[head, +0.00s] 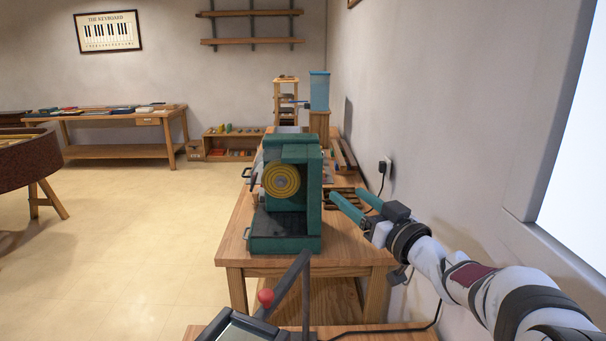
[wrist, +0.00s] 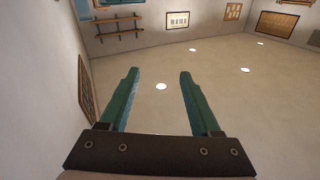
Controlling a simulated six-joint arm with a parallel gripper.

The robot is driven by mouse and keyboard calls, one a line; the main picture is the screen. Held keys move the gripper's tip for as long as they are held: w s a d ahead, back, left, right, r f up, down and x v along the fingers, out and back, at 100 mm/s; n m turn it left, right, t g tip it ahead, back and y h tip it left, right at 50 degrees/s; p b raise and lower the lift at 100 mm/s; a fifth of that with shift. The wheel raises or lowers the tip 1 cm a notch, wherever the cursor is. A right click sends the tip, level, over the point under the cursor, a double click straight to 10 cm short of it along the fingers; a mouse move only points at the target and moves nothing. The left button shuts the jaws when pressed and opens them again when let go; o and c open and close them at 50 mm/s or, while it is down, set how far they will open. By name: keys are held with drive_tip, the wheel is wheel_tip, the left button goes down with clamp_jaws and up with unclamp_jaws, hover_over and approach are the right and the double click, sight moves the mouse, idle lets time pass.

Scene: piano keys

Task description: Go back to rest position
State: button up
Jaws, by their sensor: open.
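My gripper (head: 354,210) is raised at the right of the green machine in the head view, with its two green fingers pointing left and away. In the wrist view, my gripper (wrist: 157,78) shows its fingers spread apart with nothing between them. The wrist view looks toward the walls and the plain pale surface of the room. My white and grey arm reaches in from the lower right of the head view. No piano keys in the gripper are seen.
A green machine with a yellow disc (head: 281,180) stands on a wooden workbench (head: 236,232). A blue container (head: 319,91) stands behind it. A wall with an outlet (head: 386,166) lies close to the right of my arm. A red-knobbed lever (head: 266,297) is in the foreground. The floor (head: 130,230) at left is open.

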drive_tip(key=s+d+f+m+g+h, duration=0.65)
drive_tip(key=s+f+m+h, duration=0.35)
drive_tip(key=s, duration=0.3)
drive_tip(key=s+a+f+g+y, duration=0.1)
drive_tip(key=s+a+f+g, duration=0.2)
drive_tip(key=s, duration=0.6)
drive_tip(key=s+a+f+g+y, duration=0.1)
drive_tip(key=s+a+f+g, duration=0.3)
drive_tip(key=s, duration=0.6)
drive_tip(key=s+a+f+g, duration=0.3)
drive_tip(key=s, duration=0.7)
drive_tip(key=shift+a+f+y, duration=0.15)
drive_tip(key=shift+f+y, duration=0.15)
drive_tip(key=shift+y, duration=0.1)
